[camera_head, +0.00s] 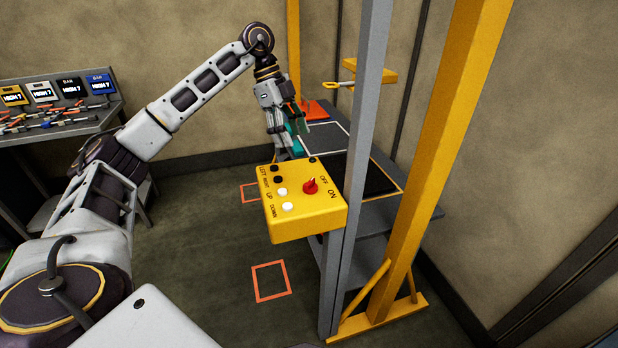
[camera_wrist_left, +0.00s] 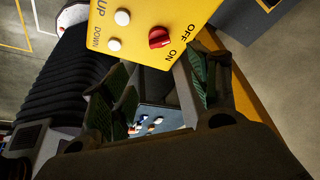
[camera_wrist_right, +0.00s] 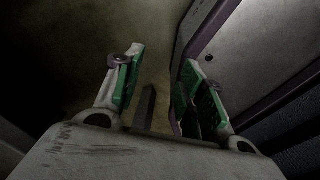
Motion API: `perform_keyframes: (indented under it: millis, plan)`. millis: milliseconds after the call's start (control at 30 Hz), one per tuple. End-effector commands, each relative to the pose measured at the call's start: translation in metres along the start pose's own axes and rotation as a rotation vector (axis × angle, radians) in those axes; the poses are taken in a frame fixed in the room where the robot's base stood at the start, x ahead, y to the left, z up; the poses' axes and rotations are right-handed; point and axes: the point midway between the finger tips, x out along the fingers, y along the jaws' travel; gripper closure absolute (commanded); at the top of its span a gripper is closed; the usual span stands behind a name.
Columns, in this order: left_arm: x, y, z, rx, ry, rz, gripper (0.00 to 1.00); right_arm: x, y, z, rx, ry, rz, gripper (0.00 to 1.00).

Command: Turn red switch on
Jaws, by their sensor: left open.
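The red switch (camera_head: 310,186) is a knob on the top face of a yellow control box (camera_head: 305,222), beside the printed words OFF and ON. I cannot tell surely which word it points to. My left gripper (camera_head: 296,130) is above and behind the box, pointing down, open and empty. In the left wrist view the red switch (camera_wrist_left: 159,38) lies beyond the spread fingertips of my left gripper (camera_wrist_left: 162,75), apart from them. My right gripper (camera_wrist_right: 163,62) shows only in its wrist view, with its fingers apart and nothing between them.
White and black buttons (camera_head: 284,199) sit beside the switch. A grey post (camera_head: 357,160) and a yellow post (camera_head: 435,150) stand right of the box. A grey table (camera_head: 400,215) is behind it. The floor in front is clear.

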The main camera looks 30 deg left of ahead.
Motion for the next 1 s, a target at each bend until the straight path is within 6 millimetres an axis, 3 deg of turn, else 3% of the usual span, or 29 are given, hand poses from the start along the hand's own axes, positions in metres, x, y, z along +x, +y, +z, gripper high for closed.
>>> perform_keyframes:
  millis: [567, 767, 1000]
  plan:
    - [0.003, 0.000, 0.000, -0.027, 0.001, -0.001, 0.39, 0.001, 0.004, -0.021, 0.001, 0.023, 0.005, 0.60]
    - [0.015, 0.000, 0.000, -0.027, 0.000, 0.000, 0.39, 0.001, 0.004, -0.017, 0.001, 0.019, 0.004, 0.60]
    - [0.043, 0.000, 0.000, -0.027, 0.000, 0.001, 0.39, 0.002, 0.002, -0.006, 0.000, 0.007, 0.002, 0.60]
